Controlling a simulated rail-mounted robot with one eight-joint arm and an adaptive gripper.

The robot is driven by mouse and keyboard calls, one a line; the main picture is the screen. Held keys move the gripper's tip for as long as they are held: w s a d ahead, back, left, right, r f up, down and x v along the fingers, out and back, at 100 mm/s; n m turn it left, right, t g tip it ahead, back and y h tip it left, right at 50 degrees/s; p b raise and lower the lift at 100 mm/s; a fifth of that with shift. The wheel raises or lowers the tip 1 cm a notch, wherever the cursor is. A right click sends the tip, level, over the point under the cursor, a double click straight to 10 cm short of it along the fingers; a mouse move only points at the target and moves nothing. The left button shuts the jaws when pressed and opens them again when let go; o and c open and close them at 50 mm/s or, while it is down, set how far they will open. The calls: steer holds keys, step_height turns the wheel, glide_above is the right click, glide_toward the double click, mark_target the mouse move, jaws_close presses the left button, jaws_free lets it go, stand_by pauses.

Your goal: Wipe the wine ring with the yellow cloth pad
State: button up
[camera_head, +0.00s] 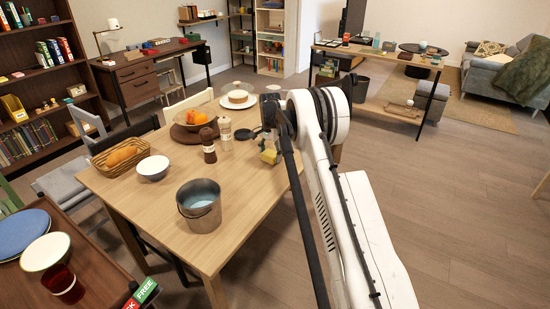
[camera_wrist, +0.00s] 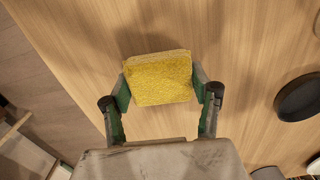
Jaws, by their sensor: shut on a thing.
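The yellow cloth pad (camera_wrist: 159,79) is a thick, rough block between the two green-sided fingers of my gripper (camera_wrist: 160,94) in the wrist view. My gripper is shut on its two sides. In the head view the pad (camera_head: 269,156) shows small at the right side of the wooden dining table (camera_head: 255,190), below my gripper (camera_head: 268,144). A shadow lies on the wood beyond the pad; the pad looks a little above the tabletop, but the exact gap is unclear. I cannot make out a wine ring in either view; the pad or my arm may hide it.
A dark round dish (camera_head: 246,134) is left of the pad, also in the wrist view (camera_wrist: 299,97). A metal bucket (camera_head: 199,208) stands nearer. The front right tabletop is clear.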

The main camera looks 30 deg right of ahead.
steer(key=shift+w+a+f, duration=0.1)
steer(key=shift+w+a, duration=0.25)
steer(key=shift+w, duration=0.2)
steer(key=shift+w+a, duration=0.3)
steer(key=shift+w, duration=0.2)
steer(key=shift+w+a+r, duration=0.1)
steer(key=shift+w+r, duration=0.1)
steer(key=shift+r+p, duration=1)
steer(key=shift+r, duration=2.9)
steer(key=shift+s, duration=0.1)
